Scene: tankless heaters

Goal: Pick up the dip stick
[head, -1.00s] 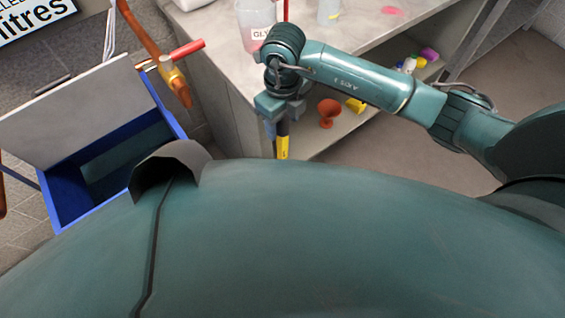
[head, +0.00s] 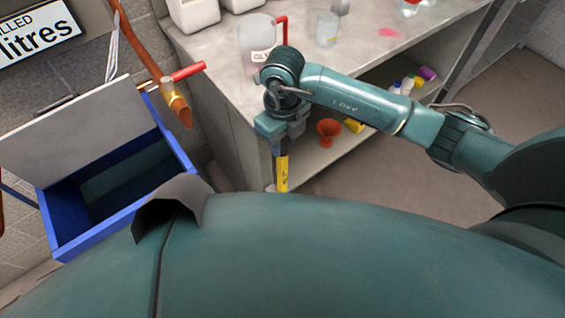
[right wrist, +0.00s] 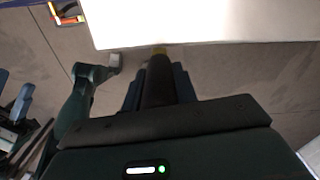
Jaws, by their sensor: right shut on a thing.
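The dip stick (head: 283,172), with a yellow lower part and a dark upper part, hangs about upright below my right gripper (head: 282,140) in the head view. My right gripper is shut on its dark part, in front of the workbench's near end. In the right wrist view the dark handle (right wrist: 158,82) lies between the fingers, with a bit of yellow at its far end. The gripper hides the stick's top. My left gripper does not show in the head view.
The workbench (head: 205,48) holds a jug (head: 257,45) and a beaker (head: 327,29). Its lower shelf has an orange funnel (head: 328,132) and small bottles. A blue box (head: 62,225) with a raised pale lid stands at left, beside a copper pipe (head: 140,45) with a red-handled valve.

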